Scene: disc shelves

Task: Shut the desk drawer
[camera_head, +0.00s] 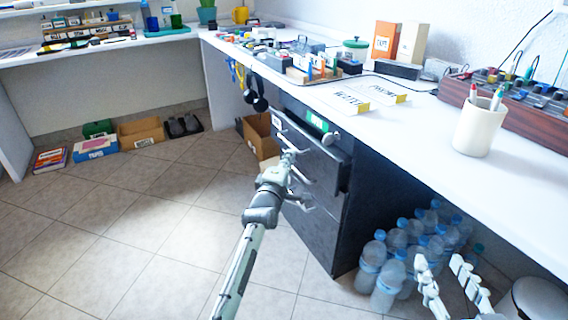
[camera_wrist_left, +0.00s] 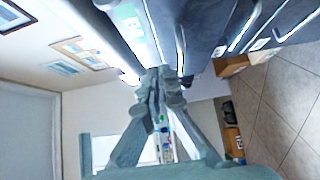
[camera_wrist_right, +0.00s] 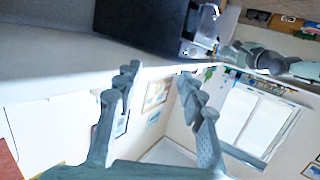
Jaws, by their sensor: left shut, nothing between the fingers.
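The desk drawer (camera_head: 312,157) is the dark top drawer of a cabinet under the white desk. Its front stands out from the cabinet body, so it is partly open. My left gripper (camera_head: 290,156) is shut and empty at the drawer's front, near its handle; I cannot tell whether it touches. In the left wrist view the closed fingertips (camera_wrist_left: 160,76) are close to the dark front (camera_wrist_left: 205,28). My right gripper (camera_head: 442,266) is open and empty, low at the right, away from the drawer. Its spread fingers also show in the right wrist view (camera_wrist_right: 158,78).
The white desk (camera_head: 420,150) overhangs the cabinet and carries a pen cup (camera_head: 479,128) and many small items. Water bottles (camera_head: 392,262) stand on the floor right of the cabinet. A cardboard box (camera_head: 257,136) stands behind it.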

